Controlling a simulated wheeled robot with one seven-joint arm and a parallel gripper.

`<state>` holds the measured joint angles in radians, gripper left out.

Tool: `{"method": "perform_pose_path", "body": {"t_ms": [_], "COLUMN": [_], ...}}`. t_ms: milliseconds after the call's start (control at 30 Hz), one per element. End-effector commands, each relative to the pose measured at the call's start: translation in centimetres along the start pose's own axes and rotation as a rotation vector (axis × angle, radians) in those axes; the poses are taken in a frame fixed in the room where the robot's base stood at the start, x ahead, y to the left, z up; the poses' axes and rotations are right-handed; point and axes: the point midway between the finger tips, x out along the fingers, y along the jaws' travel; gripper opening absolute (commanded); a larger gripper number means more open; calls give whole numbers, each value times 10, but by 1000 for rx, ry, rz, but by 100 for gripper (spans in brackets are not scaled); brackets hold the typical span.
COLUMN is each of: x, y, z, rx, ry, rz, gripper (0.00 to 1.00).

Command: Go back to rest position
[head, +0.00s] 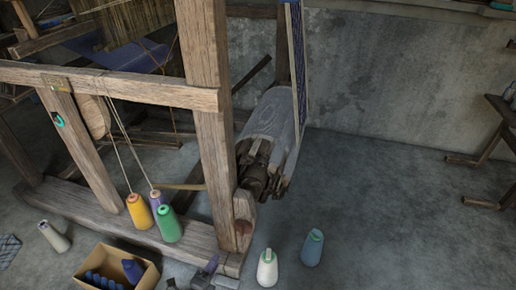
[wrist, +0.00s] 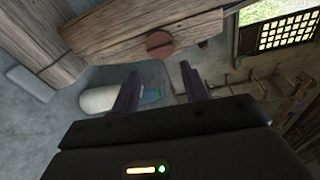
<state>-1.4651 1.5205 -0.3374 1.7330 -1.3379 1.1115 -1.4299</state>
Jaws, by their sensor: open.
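My gripper (wrist: 159,84) is open in the wrist view, with its two dark purple fingers apart and nothing held between them. Beyond the fingers are a white cone of yarn (wrist: 100,98) and a blue cone (wrist: 151,96), partly hidden by the left finger. A wooden loom beam with a round reddish peg (wrist: 160,43) lies across the view above the fingers. In the head view, small dark purple-grey parts at the bottom, beside the foot of the loom's post (head: 213,120), look like my gripper; its jaws are unclear there.
A white cone (head: 267,269) and a blue cone (head: 312,248) stand on the floor right of the loom. Yellow (head: 139,211), purple and green (head: 168,225) cones stand on its base beam. A cardboard box (head: 143,281) holds blue items.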

Motion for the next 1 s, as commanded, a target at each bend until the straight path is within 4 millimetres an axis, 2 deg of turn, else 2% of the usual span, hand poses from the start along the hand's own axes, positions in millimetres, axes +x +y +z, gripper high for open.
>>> {"method": "perform_pose_path", "body": {"t_ms": [33,200,400,667,1000], "x": [11,38,53,54,44], "y": [-15,-57,-101,-156,-229], "z": [-9,-51,-98,-148,-193], "rx": [78,388,772,1286,1960], "ry": [85,396,752,1190,1690], "rz": [23,82,87,-14,-329], "gripper": [45,45,45,45,45]}}
